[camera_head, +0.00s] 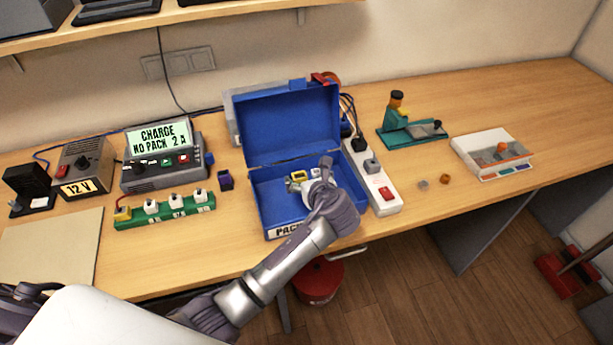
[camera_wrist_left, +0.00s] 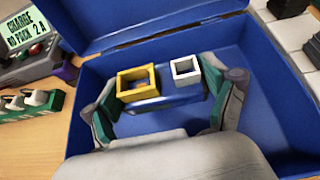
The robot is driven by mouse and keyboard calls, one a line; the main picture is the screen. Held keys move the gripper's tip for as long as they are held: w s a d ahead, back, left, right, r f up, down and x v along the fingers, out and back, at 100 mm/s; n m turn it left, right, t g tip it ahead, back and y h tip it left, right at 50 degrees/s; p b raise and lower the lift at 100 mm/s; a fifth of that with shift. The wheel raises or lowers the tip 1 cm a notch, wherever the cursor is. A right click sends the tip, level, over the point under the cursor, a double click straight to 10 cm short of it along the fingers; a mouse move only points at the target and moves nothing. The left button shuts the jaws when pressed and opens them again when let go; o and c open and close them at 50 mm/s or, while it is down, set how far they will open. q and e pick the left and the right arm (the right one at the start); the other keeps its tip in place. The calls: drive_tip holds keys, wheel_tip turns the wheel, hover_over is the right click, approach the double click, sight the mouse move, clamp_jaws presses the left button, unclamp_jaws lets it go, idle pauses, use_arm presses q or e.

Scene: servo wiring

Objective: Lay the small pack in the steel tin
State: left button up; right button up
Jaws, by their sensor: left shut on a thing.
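The steel tin (camera_head: 262,207) is a blue box with its lid open at the back and a label on its front starting "PACK". It also fills most of the left wrist view (camera_wrist_left: 78,135). The small pack (camera_wrist_left: 172,104) is blue, with a yellow square connector and a white one at its ends. My left gripper (camera_wrist_left: 165,110) is shut on it from both sides. In the head view the gripper (camera_head: 312,184) and pack are inside the tin's outline; I cannot tell whether the pack touches the floor. My right gripper is not in view.
The charger (camera_head: 160,158) reads "CHARGE NO PACK 2 A". A green connector strip (camera_head: 165,212) lies left of the tin. A white power strip (camera_head: 373,180) stands close on its right. Beyond are a green figure stand (camera_head: 413,131) and a white tray (camera_head: 474,160). The bench's right end is clear.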

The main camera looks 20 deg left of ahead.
use_arm(q)
drive_tip(key=shift+f, duration=0.25)
drive_tip(key=shift+f, duration=0.25)
drive_tip(key=o, duration=1)
drive_tip(key=shift+r, duration=0.2)
drive_tip(key=v, duration=0.8)
drive_tip(key=b+v, duration=0.1)
drive_tip(key=v, duration=0.3)
drive_tip(key=shift+s+r, duration=0.1)
drive_tip(key=shift+r, duration=0.25)
